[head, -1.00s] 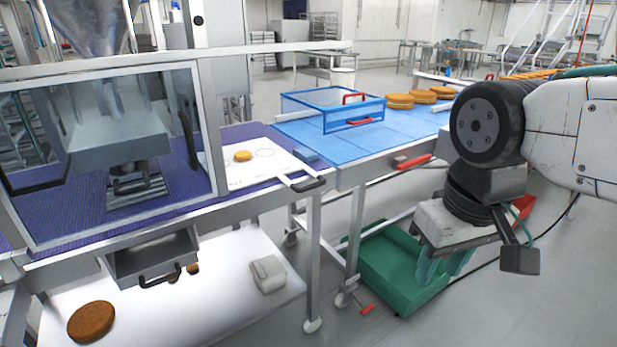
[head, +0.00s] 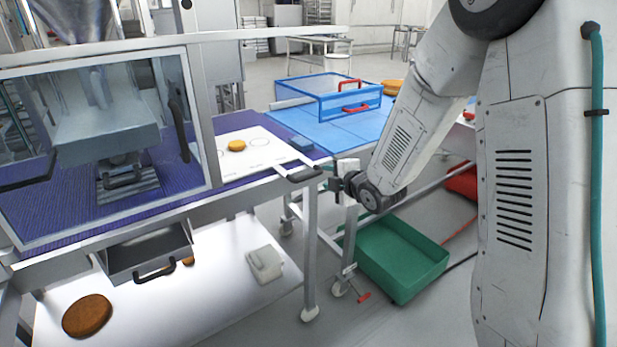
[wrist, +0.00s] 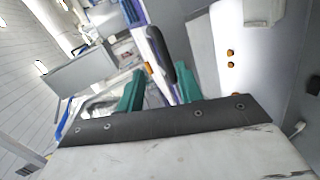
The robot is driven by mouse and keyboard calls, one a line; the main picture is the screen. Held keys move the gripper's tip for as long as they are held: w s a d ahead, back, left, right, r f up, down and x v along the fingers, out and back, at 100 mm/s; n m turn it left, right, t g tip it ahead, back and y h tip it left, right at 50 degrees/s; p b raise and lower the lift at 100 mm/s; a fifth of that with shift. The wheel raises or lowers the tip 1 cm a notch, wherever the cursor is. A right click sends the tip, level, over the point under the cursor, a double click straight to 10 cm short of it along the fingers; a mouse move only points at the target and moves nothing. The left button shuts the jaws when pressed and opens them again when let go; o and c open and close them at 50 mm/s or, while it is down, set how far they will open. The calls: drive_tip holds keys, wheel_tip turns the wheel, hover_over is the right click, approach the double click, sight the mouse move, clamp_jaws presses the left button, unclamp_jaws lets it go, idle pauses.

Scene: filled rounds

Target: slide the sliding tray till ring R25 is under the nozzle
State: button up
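The white sliding tray (head: 258,157) sticks out at the right of the machine, with printed ring outlines and one orange-brown round (head: 236,146) on it. I cannot read which ring is R25. Its dark handle (head: 303,174) is at the front right. The nozzle is behind the guard window (head: 110,150); I cannot make out its tip. My gripper (head: 332,184) is just right of the handle. In the wrist view my gripper (wrist: 157,82) has its green fingers apart, with the dark handle (wrist: 160,55) ahead between them; contact is not visible.
A blue table (head: 350,132) with a blue-framed clear cover (head: 335,100) stands behind my gripper. A green crate (head: 390,262) is on the floor below. A grey drawer (head: 145,250) hangs under the machine, above a white lower shelf (head: 220,300).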

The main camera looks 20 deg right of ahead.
sight(310, 177)
drive_tip(key=w+a+f, duration=0.1)
drive_tip(key=w, duration=0.1)
drive_tip(key=w+a+f+n+y, duration=0.1)
drive_tip(key=w, duration=0.2)
drive_tip(key=w+a+f+n+t, duration=0.1)
drive_tip(key=w+f, duration=0.1)
drive_tip(key=w, duration=0.1)
drive_tip(key=shift+w+a+y, duration=0.15)
drive_tip(key=shift+a+y, duration=0.15)
drive_tip(key=shift+r, duration=0.1)
drive_tip(key=shift+c, duration=0.4)
clamp_jaws()
